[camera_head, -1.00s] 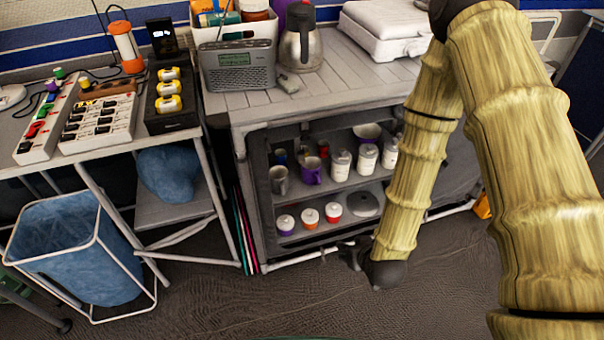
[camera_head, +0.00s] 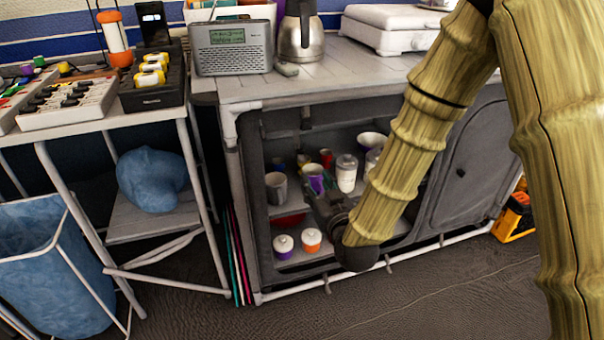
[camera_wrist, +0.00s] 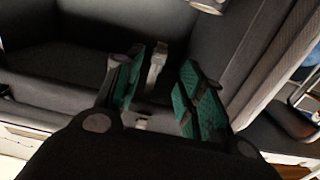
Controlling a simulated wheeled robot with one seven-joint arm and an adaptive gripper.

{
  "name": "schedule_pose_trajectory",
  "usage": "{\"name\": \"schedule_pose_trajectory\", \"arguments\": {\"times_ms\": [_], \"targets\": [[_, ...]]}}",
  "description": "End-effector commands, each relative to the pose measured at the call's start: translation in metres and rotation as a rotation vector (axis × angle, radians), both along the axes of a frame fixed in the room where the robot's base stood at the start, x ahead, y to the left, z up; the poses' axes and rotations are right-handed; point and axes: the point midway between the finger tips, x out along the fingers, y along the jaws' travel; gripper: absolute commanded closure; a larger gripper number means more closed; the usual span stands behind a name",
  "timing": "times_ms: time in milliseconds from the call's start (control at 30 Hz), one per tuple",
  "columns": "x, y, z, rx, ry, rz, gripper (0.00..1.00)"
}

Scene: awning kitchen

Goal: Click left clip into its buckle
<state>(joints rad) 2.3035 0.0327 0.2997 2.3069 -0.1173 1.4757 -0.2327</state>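My gripper (camera_wrist: 162,92) shows in the wrist view with its green-padded fingers apart. A pale grey strap-like piece (camera_wrist: 157,62) shows between the fingers against dark fabric; it may be the clip, and I cannot tell whether a finger touches it. A smaller pale piece (camera_wrist: 141,123) shows below it, partly hidden by my gripper; I cannot tell whether it is the buckle. In the head view my gripper (camera_head: 325,208) is at the front of the open grey fabric cabinet (camera_head: 254,190), by the lower shelf. No clip or buckle can be made out there.
Cups and lidded jars (camera_head: 346,173) stand on the cabinet shelves close to my gripper. A closed cabinet door (camera_head: 464,165) is to the right. A radio (camera_head: 233,48) and a steel jug (camera_head: 301,40) stand on top. A blue bin (camera_head: 50,265) stands left. The floor in front is clear.

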Motion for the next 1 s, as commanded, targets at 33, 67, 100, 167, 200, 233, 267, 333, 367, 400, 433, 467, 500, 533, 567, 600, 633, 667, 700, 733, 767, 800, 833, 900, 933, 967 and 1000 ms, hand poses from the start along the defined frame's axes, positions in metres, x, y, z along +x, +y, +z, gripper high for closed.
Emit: {"name": "schedule_pose_trajectory", "arguments": {"times_ms": [33,67,100,167,200,233,267,333,367,400,433,467,500,533,567,600,633,667,700,733,767,800,833,900,933,967,1000], "targets": [[0.002,0.002,0.0,0.004,-0.018,0.002,0.61],[0.002,0.003,0.001,0.005,-0.026,0.002,0.61],[0.003,0.004,0.003,0.007,-0.034,0.003,0.61],[0.005,0.005,0.006,0.008,-0.041,0.003,0.61],[0.006,0.006,0.006,0.008,-0.044,0.003,0.61],[0.008,0.006,0.007,0.008,-0.045,0.003,0.61],[0.01,0.007,0.007,0.008,-0.046,0.003,0.61],[0.017,0.009,0.006,0.008,-0.044,0.003,0.61],[0.021,0.01,0.006,0.008,-0.045,0.003,0.61],[0.026,0.012,0.006,0.008,-0.046,0.002,0.61],[0.031,0.013,0.006,0.008,-0.045,0.002,0.61],[0.035,0.015,0.005,0.008,-0.046,0.002,0.61],[0.042,0.017,0.005,0.007,-0.045,0.002,0.61],[0.047,0.018,0.005,0.007,-0.045,0.002,0.61],[0.051,0.02,0.005,0.008,-0.046,0.002,0.61],[0.058,0.022,0.005,0.007,-0.045,0.003,0.61],[0.062,0.023,0.005,0.007,-0.045,0.003,0.61],[0.067,0.025,0.005,0.007,-0.045,0.003,0.61],[0.072,0.027,0.005,0.008,-0.044,0.003,0.61],[0.076,0.028,0.005,0.008,-0.045,0.003,0.61],[0.081,0.03,0.005,0.008,-0.045,0.003,0.61],[0.085,0.031,0.005,0.008,-0.043,0.004,0.61],[0.088,0.032,0.005,0.008,-0.044,0.003,0.61],[0.095,0.035,0.005,0.008,-0.043,0.003,0.61],[0.097,0.035,0.005,0.007,-0.042,0.003,0.61],[0.099,0.036,0.006,0.007,-0.042,0.003,0.61],[0.101,0.037,0.006,0.008,-0.043,0.003,0.61]]}}
